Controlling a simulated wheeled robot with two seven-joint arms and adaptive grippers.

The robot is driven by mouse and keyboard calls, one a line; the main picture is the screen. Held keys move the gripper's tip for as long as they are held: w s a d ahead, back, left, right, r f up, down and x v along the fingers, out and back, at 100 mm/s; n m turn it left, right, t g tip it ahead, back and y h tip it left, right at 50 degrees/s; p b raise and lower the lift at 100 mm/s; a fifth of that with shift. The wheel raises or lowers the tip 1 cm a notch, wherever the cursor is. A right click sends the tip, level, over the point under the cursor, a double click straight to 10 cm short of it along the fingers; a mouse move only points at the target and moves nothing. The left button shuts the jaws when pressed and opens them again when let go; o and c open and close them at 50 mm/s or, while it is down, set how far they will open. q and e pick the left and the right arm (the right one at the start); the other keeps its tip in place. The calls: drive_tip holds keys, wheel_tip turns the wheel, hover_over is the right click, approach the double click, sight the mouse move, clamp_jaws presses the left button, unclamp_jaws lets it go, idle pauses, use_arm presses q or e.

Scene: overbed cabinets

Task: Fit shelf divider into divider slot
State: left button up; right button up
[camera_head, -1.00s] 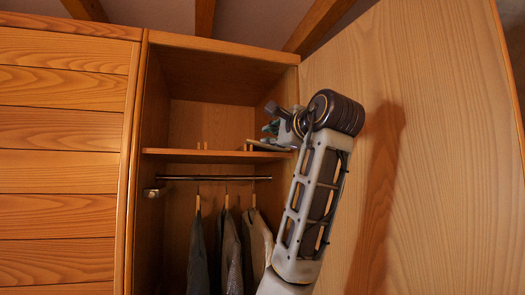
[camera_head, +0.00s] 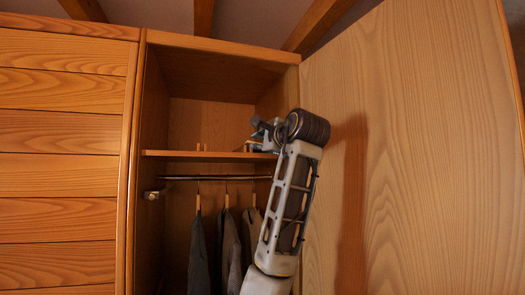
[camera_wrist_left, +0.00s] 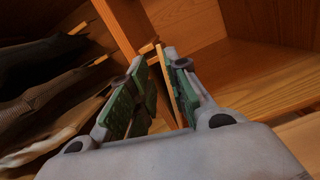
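The shelf divider (camera_wrist_left: 165,82) is a thin pale wooden board, seen nearly edge-on between the green-padded fingers of my left gripper (camera_wrist_left: 158,75) in the left wrist view. Two small upright wooden pegs (camera_head: 202,147), possibly the divider slot, stand on the shelf left of the gripper. My right gripper is not in view.
A metal clothes rail (camera_head: 185,177) runs under the shelf, with several garments (camera_head: 230,250) on hangers. The open cabinet door (camera_head: 420,150) stands to the right of my arm. The space above the shelf's left part is clear.

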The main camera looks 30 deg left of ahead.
use_arm(q)
drive_tip(key=p+x, duration=0.2)
drive_tip(key=x, duration=0.3)
drive_tip(key=shift+w+r+p, duration=0.15)
drive_tip(key=shift+w+p, duration=0.05)
drive_tip(key=shift+p, duration=0.1)
idle(0.6)
clamp_jaws()
